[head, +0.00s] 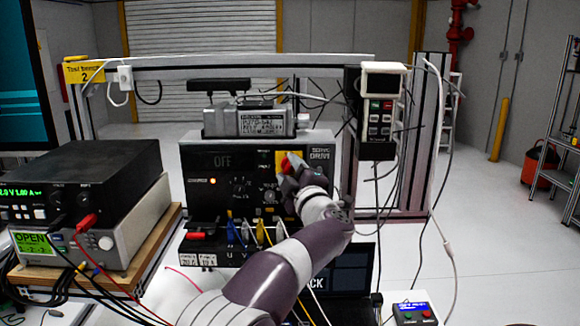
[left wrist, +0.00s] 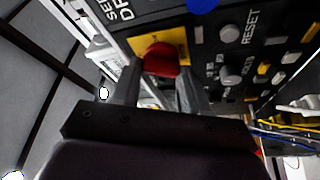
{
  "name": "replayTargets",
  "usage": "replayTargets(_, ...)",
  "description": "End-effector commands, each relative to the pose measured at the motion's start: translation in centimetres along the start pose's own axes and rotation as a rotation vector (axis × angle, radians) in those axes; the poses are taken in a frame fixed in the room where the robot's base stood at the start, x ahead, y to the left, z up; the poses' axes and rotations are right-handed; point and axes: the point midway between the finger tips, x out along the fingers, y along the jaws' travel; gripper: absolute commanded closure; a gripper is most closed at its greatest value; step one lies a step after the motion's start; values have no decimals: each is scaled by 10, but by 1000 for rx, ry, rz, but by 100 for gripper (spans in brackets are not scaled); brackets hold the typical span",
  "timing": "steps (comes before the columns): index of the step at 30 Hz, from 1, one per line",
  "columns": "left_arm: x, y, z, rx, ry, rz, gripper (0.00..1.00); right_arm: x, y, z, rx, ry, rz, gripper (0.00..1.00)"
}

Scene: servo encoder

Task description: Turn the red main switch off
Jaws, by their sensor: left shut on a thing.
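The red main switch (head: 284,163) sits on a yellow plate (head: 295,156) at the upper right of the black servo drive's front panel (head: 222,185). In the left wrist view the red knob (left wrist: 161,58) is between the two fingers of my left gripper (left wrist: 158,77). My left gripper (head: 290,174) is shut on the knob. The gripper and wrist hide part of the panel right of centre. My right gripper is in neither view.
Stacked power supplies (head: 88,190) with red and black leads stand at the left. Several coloured cables run from the drive's lower edge. A keypad unit (head: 380,118) hangs on the frame's right post. Thin cables hang at the right.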

Motion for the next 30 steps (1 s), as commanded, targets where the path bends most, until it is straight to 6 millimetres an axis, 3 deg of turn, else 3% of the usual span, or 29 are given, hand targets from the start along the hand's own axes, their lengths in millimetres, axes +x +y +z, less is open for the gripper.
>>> replayTargets(15,0,3,-1,-348,-1,-145,86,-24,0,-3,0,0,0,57)
replayTargets(30,0,2,0,-445,0,-185,86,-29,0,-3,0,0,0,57)
